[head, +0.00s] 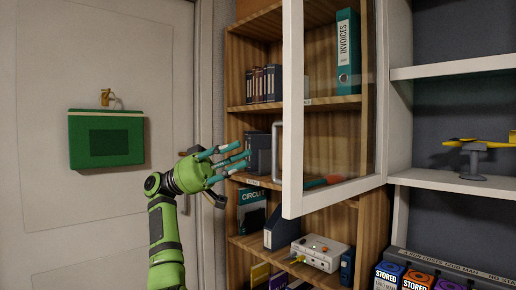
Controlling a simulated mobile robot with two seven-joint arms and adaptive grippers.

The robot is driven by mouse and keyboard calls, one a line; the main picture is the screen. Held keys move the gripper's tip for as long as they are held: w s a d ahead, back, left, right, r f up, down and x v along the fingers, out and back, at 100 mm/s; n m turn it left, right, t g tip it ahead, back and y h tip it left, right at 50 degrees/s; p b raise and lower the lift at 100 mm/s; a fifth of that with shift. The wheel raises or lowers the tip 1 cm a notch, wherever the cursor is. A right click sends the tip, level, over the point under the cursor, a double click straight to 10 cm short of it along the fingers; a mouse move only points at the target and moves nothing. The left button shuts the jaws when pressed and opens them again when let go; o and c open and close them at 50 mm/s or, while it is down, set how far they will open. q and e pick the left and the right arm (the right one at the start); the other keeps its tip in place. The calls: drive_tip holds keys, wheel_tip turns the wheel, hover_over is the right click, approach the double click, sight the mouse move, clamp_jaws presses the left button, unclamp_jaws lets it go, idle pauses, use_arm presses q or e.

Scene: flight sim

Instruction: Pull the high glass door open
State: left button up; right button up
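The high glass door (292,110) has a white frame and stands ajar, its free left edge swung out from the wooden cabinet. Its right side meets the white upright between the shelves. A pale bar handle (276,152) sits on the left edge of the frame. My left gripper (243,163), green with teal fingers, is to the left of the handle. Its fingers are spread and point right, with nothing seen between them. They appear apart from the handle, though the depth gap is hard to judge. My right gripper is not in view.
Wooden shelves (240,177) behind the door hold books, a teal binder (347,52) and a white device (320,252). White shelves at right carry a yellow model (478,145) and several boxes. A green box (106,138) hangs on the pale door at left.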

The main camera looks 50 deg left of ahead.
use_arm(q)
drive_tip(key=shift+v, duration=1.65)
